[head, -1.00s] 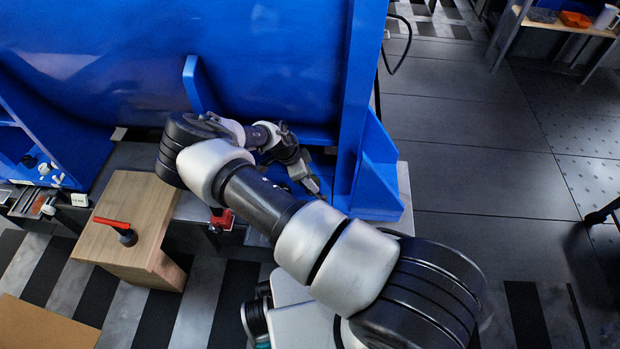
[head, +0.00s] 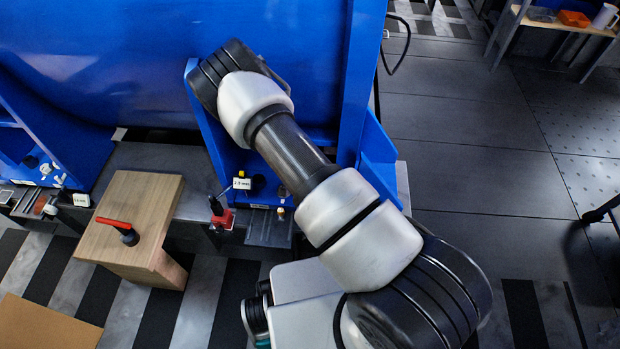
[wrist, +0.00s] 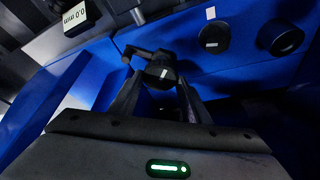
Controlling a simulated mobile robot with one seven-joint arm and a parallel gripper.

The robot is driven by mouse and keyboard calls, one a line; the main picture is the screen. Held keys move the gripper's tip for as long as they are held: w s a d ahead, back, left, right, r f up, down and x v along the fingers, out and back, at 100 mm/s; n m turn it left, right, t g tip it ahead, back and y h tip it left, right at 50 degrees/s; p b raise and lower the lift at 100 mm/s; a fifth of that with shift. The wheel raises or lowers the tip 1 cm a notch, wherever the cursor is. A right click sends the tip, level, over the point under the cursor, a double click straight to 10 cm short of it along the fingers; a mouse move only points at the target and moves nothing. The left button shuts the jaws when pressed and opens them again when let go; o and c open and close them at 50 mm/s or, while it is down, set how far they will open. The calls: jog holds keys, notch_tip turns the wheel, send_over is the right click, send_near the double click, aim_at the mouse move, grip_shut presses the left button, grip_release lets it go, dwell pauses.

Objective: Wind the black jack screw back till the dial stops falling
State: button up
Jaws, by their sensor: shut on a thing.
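In the wrist view the two fingers of my gripper (wrist: 160,98) reach up on either side of a black jack screw (wrist: 160,70), whose head has a white mark and a side lever. My gripper is shut on it; the exact finger contact is dark. A dark dial readout (wrist: 74,17) at upper left seems to read 0.0 mm. In the head view my gripper and the jack screw are hidden behind my arm. A small white readout tag (head: 241,183) shows on the blue motor foot, its digits too small to read surely.
The big blue motor (head: 290,60) fills the back. A red dial-gauge base (head: 222,220) stands near its foot. A wooden block (head: 125,210) with a red-handled tool (head: 118,228) is at left. In the wrist view, two more black round parts (wrist: 214,38) (wrist: 286,38) sit nearby.

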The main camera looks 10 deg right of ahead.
jog(key=n+t+y, duration=0.1)
jog(key=n, duration=0.2)
jog(key=shift+d+n, duration=0.15)
jog(key=shift+n, duration=0.25)
jog(key=n+y+b, duration=0.1)
jog(key=n, duration=0.3)
jog(key=shift+t, duration=0.3)
jog(key=shift+r+y, duration=0.1)
jog(key=shift+y, duration=0.3)
jog(key=o, duration=1.1)
jog(key=shift+s, duration=0.1)
jog(key=shift+c, duration=0.2)
jog(key=p+v, duration=0.4)
jog(key=v, duration=1.3)
jog(key=shift+r+p, duration=0.2)
jog(key=shift+p, duration=0.1)
